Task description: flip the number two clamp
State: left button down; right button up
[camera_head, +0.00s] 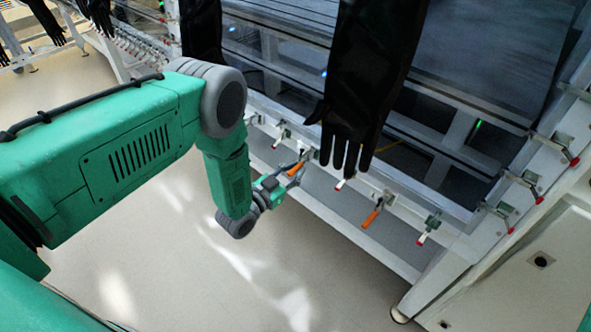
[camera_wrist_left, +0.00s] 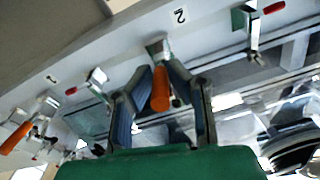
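The number two clamp has an orange handle (camera_wrist_left: 160,92) and sits below the label "2" (camera_wrist_left: 180,16) on the frame in the left wrist view. In the head view an orange handle (camera_head: 296,169) shows at my left gripper (camera_head: 283,181). In the left wrist view my left gripper (camera_wrist_left: 162,72) has its fingers on either side of the orange handle, with tips bent inward close to it. Whether they touch it is unclear. My right gripper is not in view.
Another orange-handled clamp (camera_head: 372,216) and red-tipped clamps (camera_head: 430,231) line the white frame. A black glove (camera_head: 362,85) hangs just right of my left gripper. Further red-tipped clamps (camera_head: 525,182) run up the right post. The floor (camera_head: 180,255) is clear.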

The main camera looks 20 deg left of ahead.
pick_arm(q)
jog(key=shift+f, duration=0.15)
jog(key=shift+f+t+b, duration=0.25)
jog(key=shift+t+b, duration=0.05)
jog(key=shift+b, duration=0.4)
jog(key=t+b, duration=0.2)
jog(key=f+t+h+b, duration=0.1)
jog(key=b, duration=0.1)
jog(key=f+t+h+b, duration=0.1)
jog(key=t+b, duration=0.1)
jog(key=shift+w+d+f+t+b, duration=0.15)
jog(key=shift+w+t+b, duration=0.15)
jog(key=shift+w, duration=0.05)
jog(key=shift+w+f, duration=0.1)
